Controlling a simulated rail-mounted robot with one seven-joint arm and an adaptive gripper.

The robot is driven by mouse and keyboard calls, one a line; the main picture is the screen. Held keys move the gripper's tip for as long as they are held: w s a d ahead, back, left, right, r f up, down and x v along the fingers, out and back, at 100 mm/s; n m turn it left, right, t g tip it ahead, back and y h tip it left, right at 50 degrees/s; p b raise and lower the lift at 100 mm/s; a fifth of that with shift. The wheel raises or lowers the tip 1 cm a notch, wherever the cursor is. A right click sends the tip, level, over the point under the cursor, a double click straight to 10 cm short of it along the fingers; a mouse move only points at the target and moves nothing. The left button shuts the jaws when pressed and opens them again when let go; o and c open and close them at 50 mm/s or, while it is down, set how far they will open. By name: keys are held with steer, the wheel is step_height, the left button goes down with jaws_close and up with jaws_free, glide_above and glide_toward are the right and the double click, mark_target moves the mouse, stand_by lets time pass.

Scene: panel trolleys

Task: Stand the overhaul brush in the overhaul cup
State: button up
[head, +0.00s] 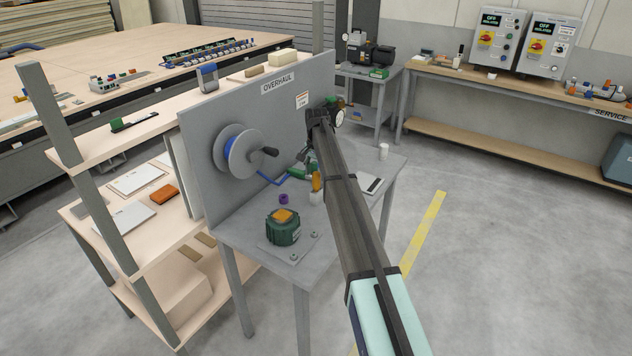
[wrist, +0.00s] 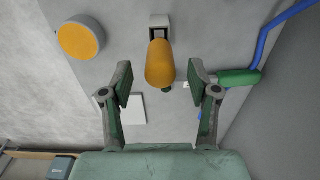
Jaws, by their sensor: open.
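An orange, rounded handle (wrist: 160,65), which looks like the overhaul brush, shows between and just beyond my fingertips in the wrist view. A pale grey block (wrist: 160,22) adjoins its far end; I cannot tell whether it is part of it or a holder. In the head view the orange handle (head: 317,181) is beside my arm, above a white piece. My gripper (wrist: 160,80) is open, with nothing between its pads; in the head view my gripper (head: 305,157) is partly hidden. A round grey thing with an orange face (wrist: 82,40) may be the cup; I cannot tell.
A green motor block (head: 283,228) and a purple ring (head: 283,199) are on the grey trolley top. A blue hose (wrist: 272,40) runs to a green nozzle (wrist: 238,77) close to my right finger. The upright panel (head: 260,115) bounds one side. A white cylinder (head: 383,150) stands near the far edge.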

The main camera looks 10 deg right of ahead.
step_height(320, 180, up, 6)
steer(key=shift+r, duration=0.2)
steer(key=shift+r, duration=0.1)
